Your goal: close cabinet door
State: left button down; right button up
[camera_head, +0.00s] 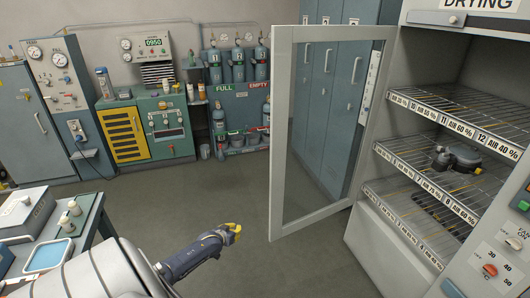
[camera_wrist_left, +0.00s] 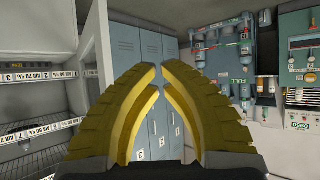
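The cabinet door (camera_head: 283,135) is a pale-framed glass panel in the head view. It stands wide open, jutting out from the left side of the drying cabinet (camera_head: 375,232). The cabinet front is uncovered, so its wire shelves show. My left gripper (camera_head: 237,231) has yellow fingers and is low in the middle, left of the door's lower free corner and apart from it. In the left wrist view, which looks upside down, its fingertips (camera_wrist_left: 161,66) nearly meet with nothing between them. My right gripper is not in view.
A dark breathing mask (camera_head: 460,157) lies on a cabinet shelf. A bench (camera_head: 88,228) with a blue tray (camera_head: 48,256) stands at lower left. Blue lockers (camera_head: 335,90) stand behind the door. Grey floor (camera_head: 190,205) is clear between bench and door.

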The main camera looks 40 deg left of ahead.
pick_arm(q)
jog(key=w+a+r+n+t, duration=0.15)
jog(key=w+r+n, duration=0.3)
jog(key=r, duration=0.65)
jog(key=w+r+n+t, duration=0.35)
jog(key=r+n, duration=0.25)
jog(key=r, duration=0.5)
jog(key=w+a+r+n+t, duration=0.15)
jog(key=w+r+n, duration=0.3)
jog(key=r, duration=0.75)
jog(key=w+d, duration=0.2)
jog(key=w, duration=0.7)
jog(key=shift+f+n+h, duration=0.2)
jog(key=shift+n+h, duration=0.2)
jog(key=shift+d, duration=0.1)
